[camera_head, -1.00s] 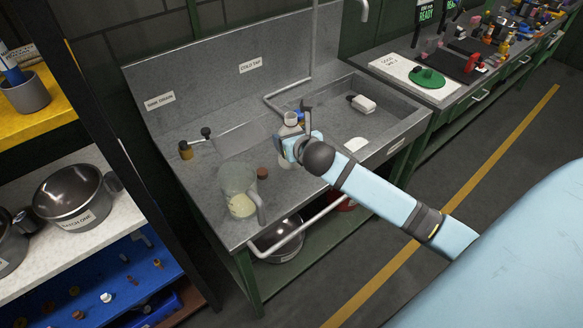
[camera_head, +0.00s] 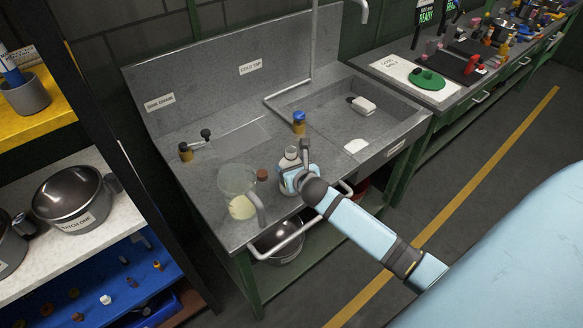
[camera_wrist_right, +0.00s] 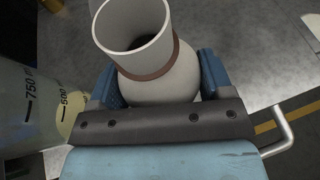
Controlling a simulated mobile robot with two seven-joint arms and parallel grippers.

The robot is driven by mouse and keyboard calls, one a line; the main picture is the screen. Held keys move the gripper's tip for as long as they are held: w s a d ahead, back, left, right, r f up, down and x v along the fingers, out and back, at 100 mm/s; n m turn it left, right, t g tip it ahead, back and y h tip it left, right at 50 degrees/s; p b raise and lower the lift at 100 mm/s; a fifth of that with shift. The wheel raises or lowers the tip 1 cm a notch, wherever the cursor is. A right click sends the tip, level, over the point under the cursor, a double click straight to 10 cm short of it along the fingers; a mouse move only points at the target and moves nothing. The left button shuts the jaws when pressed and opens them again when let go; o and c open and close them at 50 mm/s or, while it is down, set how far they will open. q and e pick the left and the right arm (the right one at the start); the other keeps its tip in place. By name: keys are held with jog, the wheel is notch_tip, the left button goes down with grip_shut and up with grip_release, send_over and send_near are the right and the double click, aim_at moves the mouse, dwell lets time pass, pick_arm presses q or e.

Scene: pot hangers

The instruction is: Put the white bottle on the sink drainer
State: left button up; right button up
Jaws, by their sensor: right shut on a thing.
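The white bottle (camera_head: 291,159) is upright, with a wide open mouth and a reddish-brown ring around its neck. It also shows in the right wrist view (camera_wrist_right: 158,75). My right gripper (camera_head: 290,181) is shut around its body, near the front edge of the sink unit. The fingers hide its lower part, and I cannot tell whether its base touches the surface. The sink drainer (camera_head: 215,165) is the flat grey area left of the basin, under a wall label. My left gripper is not in view.
A clear jug (camera_head: 237,181) with pale liquid and a brown-capped item (camera_head: 262,174) stand left of the bottle. A blue-topped small bottle (camera_head: 299,124) stands behind it. A front rail (camera_head: 290,237) runs along the unit. The drainer's back middle is clear.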

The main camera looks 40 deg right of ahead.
jog(key=shift+f, duration=0.1)
jog(key=o, duration=1)
